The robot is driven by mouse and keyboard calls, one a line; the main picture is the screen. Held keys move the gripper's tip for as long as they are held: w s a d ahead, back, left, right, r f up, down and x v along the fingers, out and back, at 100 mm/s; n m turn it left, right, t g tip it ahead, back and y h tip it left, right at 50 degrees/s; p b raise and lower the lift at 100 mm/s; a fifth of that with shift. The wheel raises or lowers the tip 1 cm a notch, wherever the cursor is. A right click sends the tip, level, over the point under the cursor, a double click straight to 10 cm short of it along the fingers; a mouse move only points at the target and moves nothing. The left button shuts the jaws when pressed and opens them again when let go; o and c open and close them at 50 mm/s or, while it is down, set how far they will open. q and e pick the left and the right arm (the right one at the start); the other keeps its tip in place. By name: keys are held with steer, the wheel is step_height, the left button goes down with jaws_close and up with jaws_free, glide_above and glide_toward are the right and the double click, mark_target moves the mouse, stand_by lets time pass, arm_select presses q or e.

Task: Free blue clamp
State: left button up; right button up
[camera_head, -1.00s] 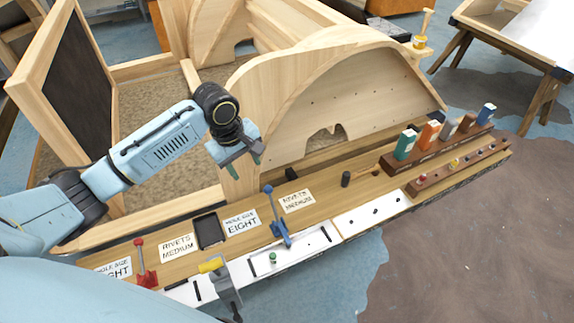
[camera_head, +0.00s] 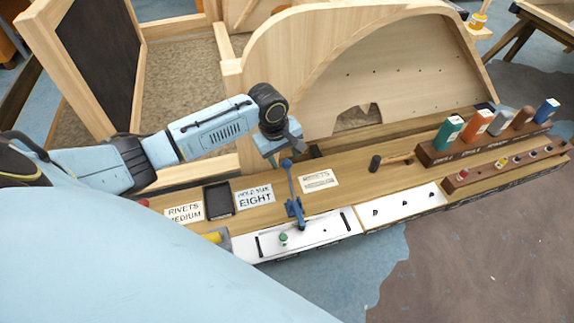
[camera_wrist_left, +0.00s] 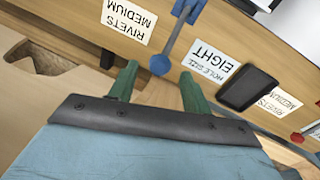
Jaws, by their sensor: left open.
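The blue clamp (camera_head: 295,205) stands upright on the wooden ledge, its foot by the white panel and its handle ending in a round blue knob. My left gripper (camera_head: 284,153) is close behind the top of the handle in the head view. In the left wrist view the clamp's knob (camera_wrist_left: 160,65) lies ahead of and between the two green fingers of the left gripper (camera_wrist_left: 156,80), which are apart and empty. The knob does not appear gripped. My right gripper is not in view.
A yellow-handled clamp (camera_head: 215,237) stands left of the blue one, partly hidden by my body. A curved wooden frame (camera_head: 400,75) rises behind. Boxes stand at right.

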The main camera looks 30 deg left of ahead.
mark_target(285, 161)
arm_select(q)
steer(key=shift+w+d+f+b, duration=0.15)
steer(key=shift+w+f, duration=0.05)
steer(key=shift+f, duration=0.85)
steer(key=shift+w+d+f+b, duration=0.1)
steer(key=shift+w+f+b, duration=0.05)
steer(key=shift+f, duration=0.9)
steer(key=shift+c, duration=0.2)
jaws_close()
